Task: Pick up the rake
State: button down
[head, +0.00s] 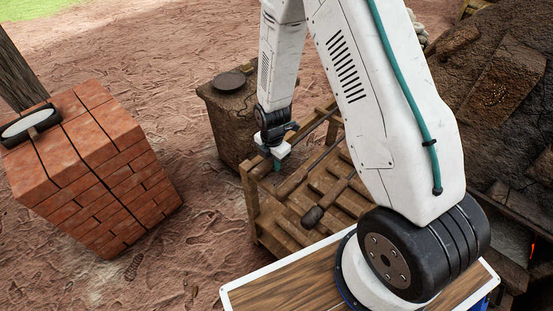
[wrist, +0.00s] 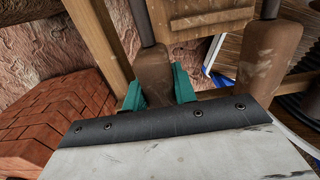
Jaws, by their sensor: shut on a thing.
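My gripper (head: 277,160) is low over the left end of a wooden rack. In the wrist view its teal fingers (wrist: 158,88) are shut around a brown wooden handle with a dark metal rod (wrist: 143,22). I take this tool to be the rake (wrist: 153,72); its far end is hidden, so I cannot see tines. In the head view its rod (head: 318,123) runs up and right from my gripper, behind my arm. I cannot tell whether it touches the rack.
The slatted rack (head: 252,205) also bears a second wooden-handled tool (head: 290,184) close beside the held one, and another (head: 313,215) nearer me. A brick stack (head: 95,170) stands left. A dark block (head: 228,125) stands behind the rack. The mud kiln (head: 505,85) is right.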

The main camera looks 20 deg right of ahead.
notch_tip(320, 180, up, 10)
jog(key=shift+f, duration=0.25)
dwell(0.3)
jog(key=c, duration=1.9)
grip_release()
grip_shut()
jog(key=shift+r, duration=2.5)
